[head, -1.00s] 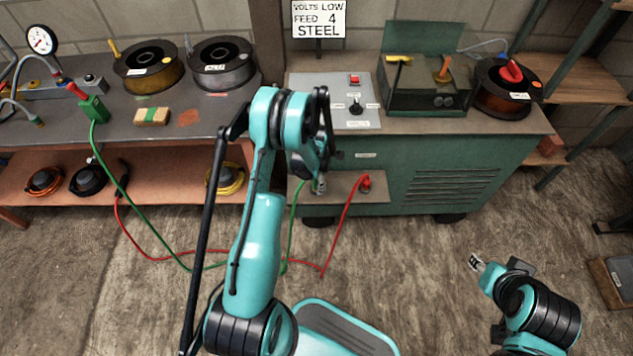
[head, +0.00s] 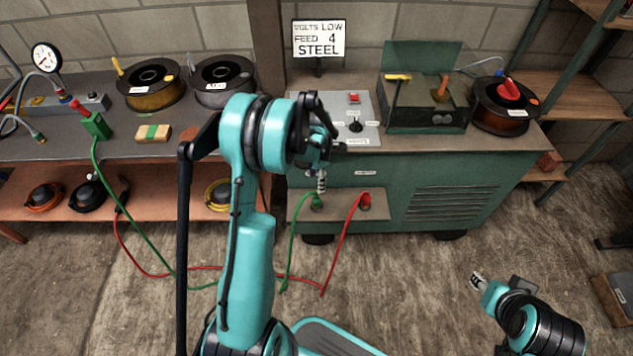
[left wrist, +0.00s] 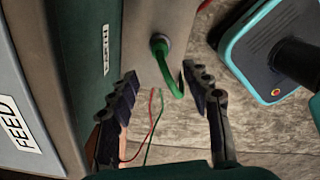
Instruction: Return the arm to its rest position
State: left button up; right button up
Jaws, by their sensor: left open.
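My left arm (head: 248,240) rises through the middle of the head view and bends over toward the green machine. My left gripper (head: 322,182) points down just above the green plug (head: 316,203) on the machine's front ledge. In the left wrist view its two fingers (left wrist: 160,78) stand apart with nothing between the tips, and the green plug (left wrist: 160,46) sits in the panel beyond them. My right gripper (head: 477,280) is at the lower right over the floor, too small to read its jaws.
The green machine (head: 450,190) stands close in front of my left gripper. A red plug (head: 364,201) sits on the same ledge. Red and green cables (head: 292,245) hang and loop on the floor. A workbench (head: 60,148) is at the left.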

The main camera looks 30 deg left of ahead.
pick_arm(q)
jog(key=shift+r, duration=0.1)
dwell(0.3)
jog(key=s+d+r+m+t, duration=0.2)
jog(key=s+d+r+m, duration=0.25)
jog(key=r+m, duration=0.3)
jog(key=s+d+r+m+t, duration=0.25)
jog(key=d+r+m, duration=0.25)
jog(key=r+m, duration=0.3)
jog(key=s+d+r+m+t, duration=0.1)
jog(key=s+d+r+m, duration=0.1)
jog(key=s+m, duration=0.4)
jog(key=s+d+r+m+t, duration=0.1)
jog(key=s+d+r+m, duration=0.2)
jog(key=s+m, duration=0.3)
jog(key=shift+d+m+t, duration=0.35)
jog(key=shift+d+m, duration=0.15)
jog(key=shift+m, duration=0.15)
